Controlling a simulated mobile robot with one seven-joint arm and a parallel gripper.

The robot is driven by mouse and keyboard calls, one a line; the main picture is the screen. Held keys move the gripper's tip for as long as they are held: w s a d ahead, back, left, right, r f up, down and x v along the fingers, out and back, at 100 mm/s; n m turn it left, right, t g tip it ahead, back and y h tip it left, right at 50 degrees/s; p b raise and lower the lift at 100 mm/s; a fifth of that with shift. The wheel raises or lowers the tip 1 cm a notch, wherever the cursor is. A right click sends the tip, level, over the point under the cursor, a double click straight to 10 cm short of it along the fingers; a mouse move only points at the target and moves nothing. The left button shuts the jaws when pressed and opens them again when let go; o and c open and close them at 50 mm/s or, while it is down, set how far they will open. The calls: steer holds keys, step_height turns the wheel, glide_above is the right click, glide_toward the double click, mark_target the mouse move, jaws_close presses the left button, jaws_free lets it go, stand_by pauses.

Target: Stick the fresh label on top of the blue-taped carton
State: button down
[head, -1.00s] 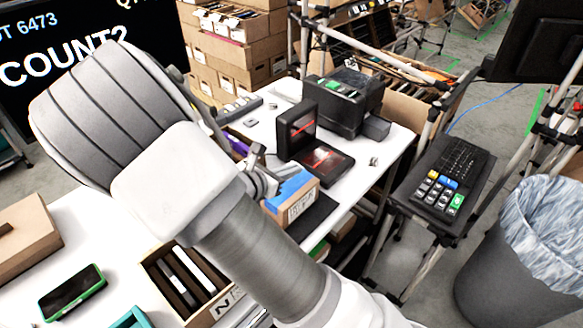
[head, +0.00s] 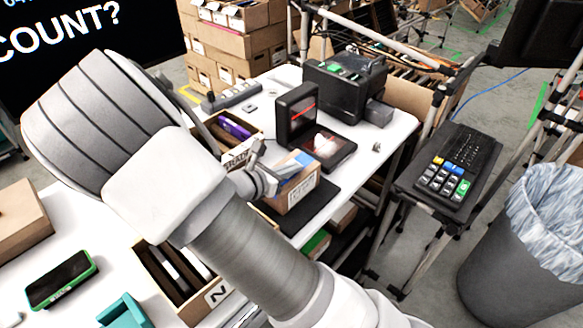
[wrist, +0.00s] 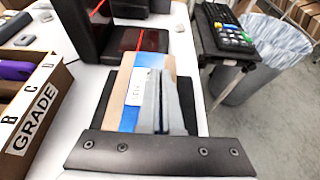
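The blue-taped carton (head: 303,193) is a small tan box standing on a dark mat (head: 316,215) on the white table, with a printed label on its side. In the wrist view, blue tape (wrist: 129,117) runs along its top. A white label marked FIX (wrist: 137,88) appears flat over the tape, just left of my fingers; I cannot tell whether it is fully stuck down. My gripper (head: 266,176) is at the carton's left upper edge in the head view. In the wrist view my gripper's fingers (wrist: 167,103) look close together over the carton top, hiding part of it.
A black scanner stand (head: 297,112) with red light lines stands behind the carton, with a black printer (head: 345,92) beyond. An open box marked GRADE (wrist: 36,115) is left of the carton. A keypad (head: 450,165) and a lined bin (head: 525,250) are to the right.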

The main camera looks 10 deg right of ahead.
steer(key=shift+f, duration=0.3)
stand_by(0.5)
stand_by(0.4)
steer(key=c, duration=1)
jaws_free()
steer(key=p+v, duration=0.1)
steer(key=v, duration=1.6)
steer(key=shift+r, duration=0.15)
steer(key=shift+s+a+r+p, duration=0.1)
steer(key=shift+r+p, duration=0.3)
step_height(320, 180, up, 5)
steer(key=p, duration=0.5)
steer(key=shift+r, duration=0.2)
